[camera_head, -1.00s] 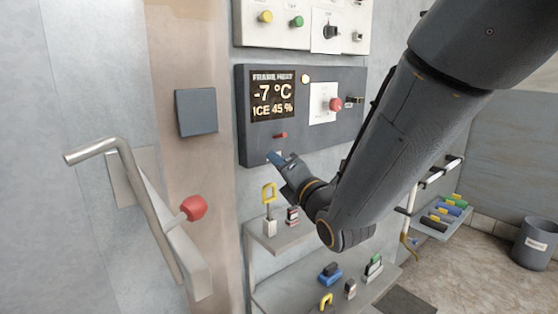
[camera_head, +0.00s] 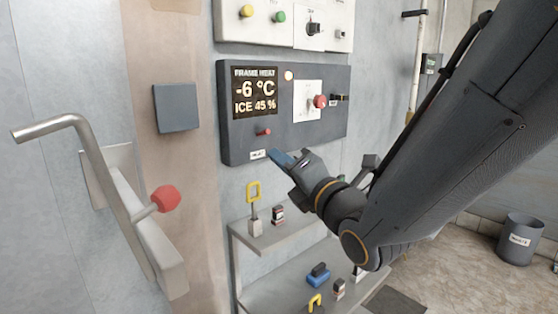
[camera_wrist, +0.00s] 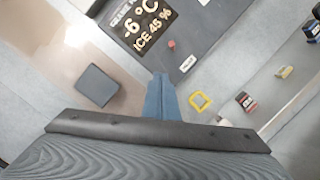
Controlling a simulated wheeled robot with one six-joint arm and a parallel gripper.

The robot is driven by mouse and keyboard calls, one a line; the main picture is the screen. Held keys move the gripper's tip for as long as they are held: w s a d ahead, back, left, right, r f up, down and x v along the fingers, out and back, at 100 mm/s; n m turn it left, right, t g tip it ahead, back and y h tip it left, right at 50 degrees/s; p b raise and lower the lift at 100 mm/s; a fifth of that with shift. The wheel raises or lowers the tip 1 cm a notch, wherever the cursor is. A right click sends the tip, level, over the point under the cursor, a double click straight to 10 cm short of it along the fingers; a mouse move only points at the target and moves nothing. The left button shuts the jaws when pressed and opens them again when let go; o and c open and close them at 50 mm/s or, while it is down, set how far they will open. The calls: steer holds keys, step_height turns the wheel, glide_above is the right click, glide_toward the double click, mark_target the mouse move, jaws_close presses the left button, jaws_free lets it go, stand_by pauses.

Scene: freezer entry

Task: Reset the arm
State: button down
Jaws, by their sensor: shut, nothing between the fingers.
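My gripper (camera_head: 281,158) is in front of the lower edge of the dark frame heat panel (camera_head: 237,143), by a small white label. Its blue fingers are shut together with nothing between them. The panel's display (camera_head: 255,93) reads -6 °C and ICE 45 %. My arm comes in from the upper right and hides part of the wall and shelves.
A door handle (camera_head: 95,170) with a red knob (camera_head: 165,198) juts out at the left. A grey square plate (camera_head: 176,108) is on the wall. A grey bin (camera_head: 520,240) stands on the floor at right.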

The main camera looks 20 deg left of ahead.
steer(key=w+d+f+m+g+h, duration=0.25)
steer(key=d+f+m+h, duration=0.25)
steer(key=d+f+m, duration=0.5)
steer(key=w+d+f+m+g+h, duration=0.1)
steer(key=w+d+f+m+h, duration=0.2)
steer(key=d+f+m+h, duration=0.6)
steer(key=s+d+f+m+g, duration=0.4)
steer(key=s+d+m, duration=0.3)
steer(key=s+d, duration=0.1)
steer(key=s+d+f+m+g, duration=0.4)
steer(key=s+d+m, duration=0.4)
steer(key=d, duration=0.3)
steer(key=shift+s+d+f+h, duration=0.15)
steer(key=shift+s+f+h, duration=0.15)
steer(key=shift+s+f, duration=0.2)
